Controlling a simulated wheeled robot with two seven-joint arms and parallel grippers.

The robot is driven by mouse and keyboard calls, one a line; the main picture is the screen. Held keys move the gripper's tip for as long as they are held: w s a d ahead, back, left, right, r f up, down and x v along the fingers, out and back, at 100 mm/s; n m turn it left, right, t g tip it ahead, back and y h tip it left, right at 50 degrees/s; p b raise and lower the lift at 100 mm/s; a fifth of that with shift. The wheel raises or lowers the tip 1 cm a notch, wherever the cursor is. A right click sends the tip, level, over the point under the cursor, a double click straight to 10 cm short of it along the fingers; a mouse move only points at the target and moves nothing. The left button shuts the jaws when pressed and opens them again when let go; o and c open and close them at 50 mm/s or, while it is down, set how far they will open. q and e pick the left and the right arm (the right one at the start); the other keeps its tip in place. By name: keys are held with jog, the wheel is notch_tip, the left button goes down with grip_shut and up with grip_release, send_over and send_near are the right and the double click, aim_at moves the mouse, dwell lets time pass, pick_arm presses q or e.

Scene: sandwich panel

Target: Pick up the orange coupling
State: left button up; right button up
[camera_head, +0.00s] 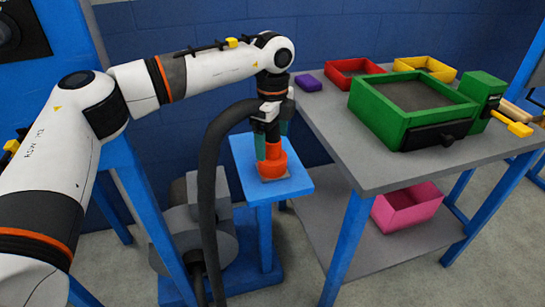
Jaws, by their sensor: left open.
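The orange coupling (272,164) stands upright on the small blue stand (296,183), just left of the grey table. My left arm comes in from the left and reaches over the stand. My left gripper (272,148) points down with its greenish fingers at the upper part of the coupling, one on each side of it as far as I can see. It is open. Whether the fingers touch the coupling is too small to tell. My right gripper is not in view.
The grey table (345,150) holds a green box machine (385,118), a red bin (345,66), a yellow bin (426,63) and a purple block (308,82). A pink bin (408,204) sits on its lower shelf. A dark hose (208,200) hangs left of the stand.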

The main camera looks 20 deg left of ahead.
aim_at(273, 157)
pick_arm(q)
jog(key=f, duration=0.5)
jog(key=shift+s+f, duration=0.2)
jog(key=shift+s, duration=0.15)
jog(key=shift+f, duration=0.15)
jog(key=shift+d, duration=0.1)
jog(key=c, duration=1.1)
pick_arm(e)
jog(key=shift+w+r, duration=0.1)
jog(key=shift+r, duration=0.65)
